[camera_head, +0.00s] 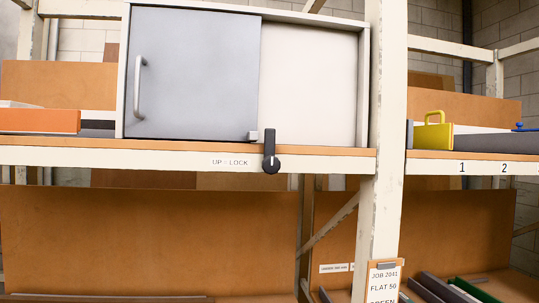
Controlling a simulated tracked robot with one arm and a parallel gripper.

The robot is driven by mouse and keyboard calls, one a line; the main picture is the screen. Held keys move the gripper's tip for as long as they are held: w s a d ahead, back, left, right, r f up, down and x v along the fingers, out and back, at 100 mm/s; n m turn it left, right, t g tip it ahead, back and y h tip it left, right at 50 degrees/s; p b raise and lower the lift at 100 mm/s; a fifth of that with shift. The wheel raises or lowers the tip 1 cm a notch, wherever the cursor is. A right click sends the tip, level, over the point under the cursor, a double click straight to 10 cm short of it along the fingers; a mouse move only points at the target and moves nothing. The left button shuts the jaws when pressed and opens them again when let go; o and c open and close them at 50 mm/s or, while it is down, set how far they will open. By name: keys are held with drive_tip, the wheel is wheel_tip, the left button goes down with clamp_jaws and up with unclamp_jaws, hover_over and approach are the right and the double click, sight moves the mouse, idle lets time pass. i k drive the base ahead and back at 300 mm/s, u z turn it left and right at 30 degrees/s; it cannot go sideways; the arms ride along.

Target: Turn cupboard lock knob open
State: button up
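The cupboard (314,80) stands on the shelf, with a grey sliding door (195,75) across its left part and a pale panel or interior at right. The door has a vertical bar handle (139,88) near its left edge. The black lock knob (270,153) sits on the shelf's front edge below the door's right edge, its lever pointing up. A label (230,162) reading "UP = LOCK" is left of the knob. A small grey block (252,135) is at the door's lower right corner, just left of the lever. My gripper does not show.
A cream upright post (384,200) stands right of the cupboard. An orange box (40,121) lies on the shelf at left. A yellow object with a handle (433,135) stands at right, beyond the post. A job card (384,284) hangs low on the post. The space before the knob looks clear.

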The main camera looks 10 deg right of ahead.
sight(271, 164)
drive_tip(key=k, duration=1.3)
drive_tip(key=z, duration=0.45)
drive_tip(key=i, duration=1.65)
drive_tip(key=u, duration=0.45)
